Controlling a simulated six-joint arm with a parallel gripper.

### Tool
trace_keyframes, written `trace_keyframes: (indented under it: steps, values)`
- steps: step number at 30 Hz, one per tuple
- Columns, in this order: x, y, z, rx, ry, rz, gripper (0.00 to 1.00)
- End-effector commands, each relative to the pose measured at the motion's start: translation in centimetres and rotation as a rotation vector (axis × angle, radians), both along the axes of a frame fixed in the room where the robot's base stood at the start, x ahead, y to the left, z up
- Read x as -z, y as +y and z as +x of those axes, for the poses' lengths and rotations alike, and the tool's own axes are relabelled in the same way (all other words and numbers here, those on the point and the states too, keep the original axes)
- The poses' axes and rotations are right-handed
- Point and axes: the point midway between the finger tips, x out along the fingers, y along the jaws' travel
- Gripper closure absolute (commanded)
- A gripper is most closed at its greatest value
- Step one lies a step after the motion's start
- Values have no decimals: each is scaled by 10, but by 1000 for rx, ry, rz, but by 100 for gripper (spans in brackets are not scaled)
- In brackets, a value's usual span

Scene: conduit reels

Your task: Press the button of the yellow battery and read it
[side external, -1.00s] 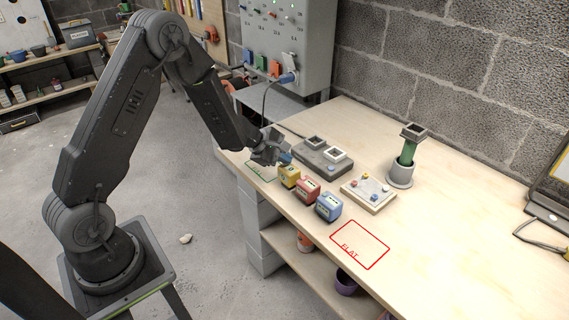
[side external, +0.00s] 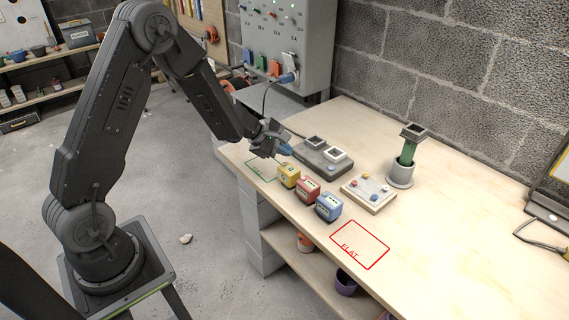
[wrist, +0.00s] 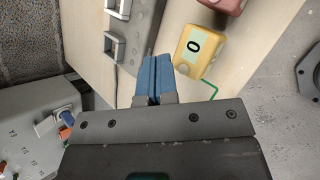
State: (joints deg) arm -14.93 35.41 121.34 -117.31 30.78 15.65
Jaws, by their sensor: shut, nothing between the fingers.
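The yellow battery (side external: 288,176) stands on the bench at the near end of a row, beside the red battery (side external: 307,190) and the blue battery (side external: 328,207). In the wrist view the yellow battery (wrist: 209,42) shows a pale label with a dark mark like a 0. A small rounded spot, perhaps its button, is at its lower left corner. My gripper (side external: 285,149) is above and just behind the yellow battery, apart from it in the side view. Its blue fingers (wrist: 157,58) are shut and empty, left of the battery in the wrist view.
A grey block with two square sockets (side external: 322,155) lies behind the batteries. A green outline (side external: 260,170) and red FLAT outline (side external: 360,245) mark the bench.

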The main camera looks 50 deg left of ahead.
Motion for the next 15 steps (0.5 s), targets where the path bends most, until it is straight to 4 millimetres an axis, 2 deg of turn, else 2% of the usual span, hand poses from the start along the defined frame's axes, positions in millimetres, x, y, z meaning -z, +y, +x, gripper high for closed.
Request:
trace_keyframes:
  steps: [9,15]
  values:
    - [-31,0,0,0,-2,2,100]
    - [-38,0,0,-1,0,1,100]
